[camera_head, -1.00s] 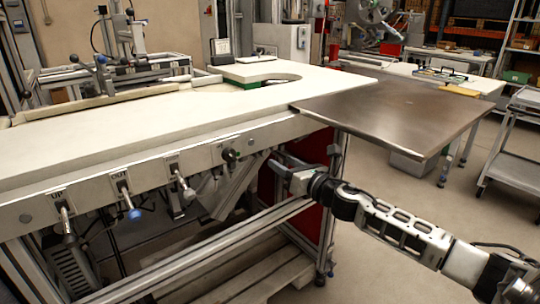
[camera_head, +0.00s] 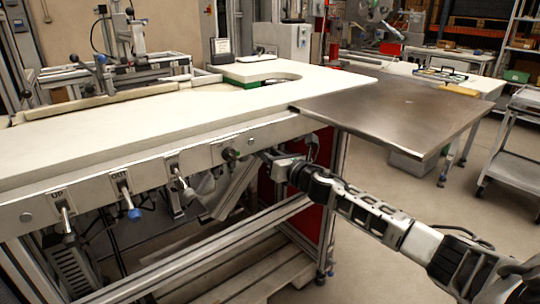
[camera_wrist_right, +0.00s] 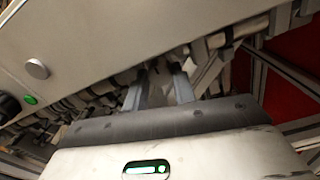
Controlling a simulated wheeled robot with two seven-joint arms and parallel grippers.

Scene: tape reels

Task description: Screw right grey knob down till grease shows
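A flat grey round knob (camera_head: 250,141) sits on the front panel of the white bench, right of a black knob (camera_head: 228,154). In the right wrist view the grey knob (camera_wrist_right: 37,69) is at the upper left, away from the fingers. Another grey round knob (camera_head: 25,217) is at the panel's far left. My right gripper (camera_head: 265,157) is just below and right of the right grey knob, under the panel edge. In the wrist view its two fingers (camera_wrist_right: 159,88) are apart with no clear object between them. No grease is visible. My left gripper is not in view.
Levers marked UP (camera_head: 66,220) and OUT (camera_head: 129,204), and a third lever (camera_head: 183,184), hang along the panel. A brown metal table (camera_head: 395,110) juts out right, above my right arm. Bench frame and red panel lie behind the gripper.

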